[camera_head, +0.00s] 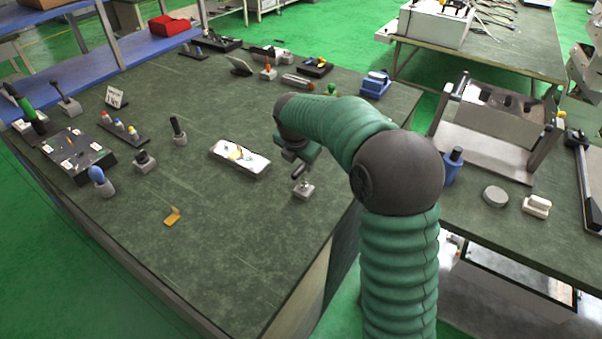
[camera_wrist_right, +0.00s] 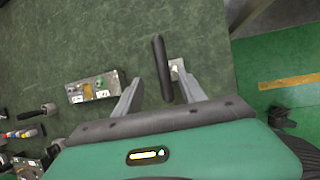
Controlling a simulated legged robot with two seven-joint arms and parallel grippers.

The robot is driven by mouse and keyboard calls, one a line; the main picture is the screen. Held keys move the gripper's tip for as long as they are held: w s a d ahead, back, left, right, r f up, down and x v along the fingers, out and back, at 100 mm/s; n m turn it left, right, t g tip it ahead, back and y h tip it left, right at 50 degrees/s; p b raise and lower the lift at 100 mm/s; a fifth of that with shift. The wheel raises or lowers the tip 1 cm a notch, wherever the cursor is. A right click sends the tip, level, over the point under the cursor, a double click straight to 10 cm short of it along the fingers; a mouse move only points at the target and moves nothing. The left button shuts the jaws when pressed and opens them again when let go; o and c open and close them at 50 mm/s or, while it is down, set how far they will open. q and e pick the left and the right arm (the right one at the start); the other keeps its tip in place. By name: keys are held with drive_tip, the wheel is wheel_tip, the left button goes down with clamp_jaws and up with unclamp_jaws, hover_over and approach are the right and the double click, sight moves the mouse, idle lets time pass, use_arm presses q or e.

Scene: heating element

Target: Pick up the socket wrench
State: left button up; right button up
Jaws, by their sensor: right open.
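A tool with a long black handle (camera_wrist_right: 161,66), which I take to be the socket wrench, shows in the right wrist view, rising from a small light grey holder (camera_wrist_right: 177,68). In the head view this holder (camera_head: 304,191) stands near the table's right edge, and my right gripper hides most of the handle. My right gripper (camera_wrist_right: 158,78) is open, with one finger on each side of the handle in the wrist view. I cannot tell how deep the handle sits between the fingers. In the head view the right gripper (camera_head: 298,168) is just above the holder. My left gripper is not in view.
Another black-handled tool (camera_head: 178,131) and a blue-topped tool (camera_head: 98,176) stand farther left. A yellow bracket (camera_head: 172,216) lies in front. The front of the green table (camera_head: 235,260) is clear.

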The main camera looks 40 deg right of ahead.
sight(304, 176)
drive_tip(key=d+f, duration=0.1)
drive_tip(key=w+d+f, duration=0.1)
drive_tip(key=d+f, duration=0.2)
drive_tip(key=f, duration=0.1)
drive_tip(key=shift+w+d+f+b, duration=0.1)
drive_tip(key=shift+w+d+b, duration=0.05)
drive_tip(key=shift+w+b, duration=0.15)
drive_tip(key=shift+d+f, duration=0.1)
drive_tip(key=shift+d, duration=0.15)
drive_tip(key=shift+s+a+r, duration=0.1)
drive_tip(key=shift+a+r, duration=0.15)
drive_tip(key=shift+a, duration=0.05)
drive_tip(key=shift+c, duration=1)
drive_tip(key=shift+a+r, duration=0.15)
drive_tip(key=shift+a, duration=0.2)
drive_tip(key=shift+c, duration=1.2)
drive_tip(key=shift+a, duration=0.3)
drive_tip(key=c, duration=0.5)
clamp_jaws()
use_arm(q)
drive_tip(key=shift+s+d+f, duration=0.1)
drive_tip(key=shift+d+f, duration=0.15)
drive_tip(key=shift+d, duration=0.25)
use_arm(e)
drive_tip(key=shift+s+d, duration=0.15)
drive_tip(key=shift+d, duration=0.35)
